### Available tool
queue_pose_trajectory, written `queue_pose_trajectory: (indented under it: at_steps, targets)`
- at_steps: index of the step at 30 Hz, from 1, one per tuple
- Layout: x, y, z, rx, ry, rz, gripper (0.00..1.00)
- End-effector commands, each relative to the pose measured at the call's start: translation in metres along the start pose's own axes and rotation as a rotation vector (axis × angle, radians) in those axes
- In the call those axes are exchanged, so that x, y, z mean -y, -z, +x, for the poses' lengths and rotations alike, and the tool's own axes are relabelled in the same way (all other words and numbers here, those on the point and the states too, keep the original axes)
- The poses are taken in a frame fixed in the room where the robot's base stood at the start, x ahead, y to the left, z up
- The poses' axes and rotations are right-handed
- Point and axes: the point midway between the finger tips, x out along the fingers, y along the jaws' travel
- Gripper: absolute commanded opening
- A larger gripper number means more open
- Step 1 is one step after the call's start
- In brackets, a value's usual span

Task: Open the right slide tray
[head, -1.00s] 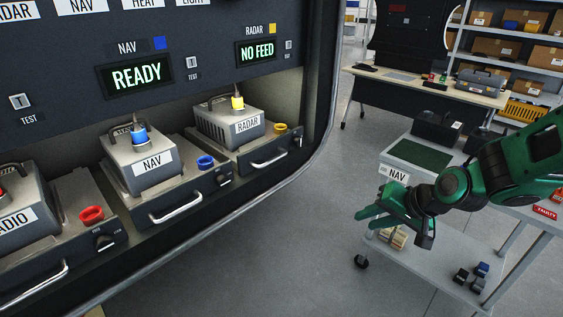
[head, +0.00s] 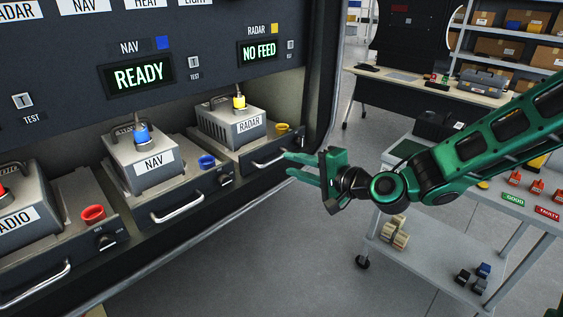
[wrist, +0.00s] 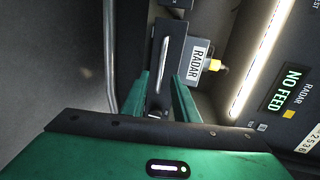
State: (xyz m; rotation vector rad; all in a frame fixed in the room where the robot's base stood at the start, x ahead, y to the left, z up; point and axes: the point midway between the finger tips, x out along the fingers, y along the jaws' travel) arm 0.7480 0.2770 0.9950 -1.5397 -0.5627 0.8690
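The right slide tray (head: 252,155) is the RADAR one, pushed into the panel bay. It has a dark front, and a silver bar handle (head: 268,161) crosses that front. A grey RADAR box (head: 229,126) with a yellow plug on top sits on it. My green gripper (head: 287,163) is just right of the handle, its fingers apart and pointing at the tray front. In the wrist view, the handle (wrist: 165,58) lies ahead of and roughly between the two open fingers (wrist: 161,82). I cannot tell whether they touch it.
The NAV tray (head: 187,199) and its handle are to the left, with the RADIO tray further left. The panel's curved metal edge (head: 318,140) is close to my gripper. A cart (head: 420,255) stands at the right, with open floor between.

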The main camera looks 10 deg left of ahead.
Motion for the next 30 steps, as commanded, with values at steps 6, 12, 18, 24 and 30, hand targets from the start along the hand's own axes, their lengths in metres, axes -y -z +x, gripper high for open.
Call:
queue_pose_trajectory:
  at_steps: [6,12,18,24,30]
  targets:
    - [0.000,-0.001,0.036,0.002,0.000,-0.001,0.27]
    - [0.000,0.000,0.052,0.000,0.000,-0.001,0.27]
    - [-0.001,0.000,0.056,0.000,-0.002,-0.002,0.27]
    - [-0.001,0.000,0.055,0.000,-0.002,-0.002,0.15]
    - [-0.001,0.000,0.055,0.000,-0.003,-0.002,0.00]
